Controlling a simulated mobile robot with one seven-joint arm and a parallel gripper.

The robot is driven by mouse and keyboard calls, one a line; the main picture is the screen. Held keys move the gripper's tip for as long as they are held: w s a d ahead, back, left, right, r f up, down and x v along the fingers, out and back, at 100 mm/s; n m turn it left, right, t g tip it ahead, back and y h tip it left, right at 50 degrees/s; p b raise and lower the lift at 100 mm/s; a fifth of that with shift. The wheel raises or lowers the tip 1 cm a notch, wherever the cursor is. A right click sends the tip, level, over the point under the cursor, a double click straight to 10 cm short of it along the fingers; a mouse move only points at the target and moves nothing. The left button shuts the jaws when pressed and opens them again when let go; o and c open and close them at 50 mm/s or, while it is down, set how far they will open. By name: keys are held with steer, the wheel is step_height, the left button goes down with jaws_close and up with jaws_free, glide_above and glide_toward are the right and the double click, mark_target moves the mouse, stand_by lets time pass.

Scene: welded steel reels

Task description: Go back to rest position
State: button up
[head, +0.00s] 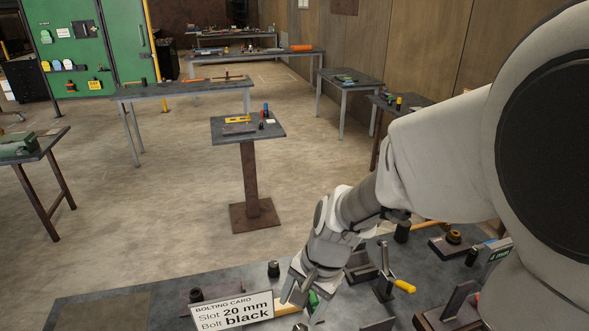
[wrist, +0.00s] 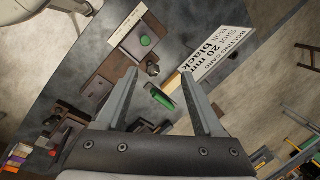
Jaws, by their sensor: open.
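My gripper (head: 306,284) is low over the near workbench (head: 120,299) in the head view, at the end of my arm reaching in from the right. In the wrist view my gripper (wrist: 160,82) has its two fingers spread wide, with nothing gripped. A small green part (wrist: 161,98) shows between the fingers; its distance from them is hard to tell. The bolting card (head: 232,310), reading "Slot 20 mm, Bolt black", is just left of the gripper. The card (wrist: 216,53) lies beyond the right finger in the wrist view.
A toggle clamp with a yellow handle (head: 403,286) stands right of the gripper, with steel fixtures nearby. A black bolt (head: 273,269) stands behind the card. A small pedestal table (head: 225,133) stands ahead. The floor (head: 160,200) between benches is open.

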steer(key=s+d+r+n+t+h+b, duration=0.2)
steer(key=s+d+r+n+t+b, duration=0.2)
steer(key=d+r, duration=0.7)
steer(key=s+d+n, duration=0.1)
steer(key=s+n, duration=0.1)
steer(key=s, duration=0.2)
steer(key=shift+s+d+r+n+t+h, duration=0.3)
steer(key=shift+s+d+t+h, duration=0.1)
